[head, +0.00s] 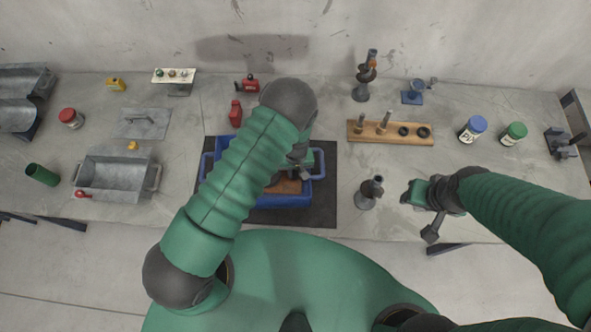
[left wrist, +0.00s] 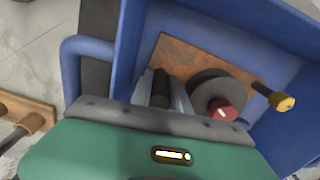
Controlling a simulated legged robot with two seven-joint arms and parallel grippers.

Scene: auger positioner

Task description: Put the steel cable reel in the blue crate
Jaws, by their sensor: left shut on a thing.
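The blue crate (head: 265,200) stands on a dark mat in front of me, partly hidden by my left arm. My left gripper (head: 296,168) is over and inside its right part. In the left wrist view the fingers (left wrist: 163,92) are shut on a dark part of what looks like the steel cable reel (left wrist: 207,88), a grey disc. A red cylinder and a yellow-tipped dark rod show beside the disc. A rust-brown panel (left wrist: 185,55) lies under them within the blue walls. Whether the reel touches it is unclear. My right gripper (head: 418,193) hovers over the table's front right; its fingers are unclear.
A grey metal bin (head: 115,176) stands left of the dark mat (head: 322,205). A wooden rack (head: 390,138) and a dark stand (head: 368,193) are to the right. Jars (head: 473,128) stand at far right. Red bottles are behind the crate.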

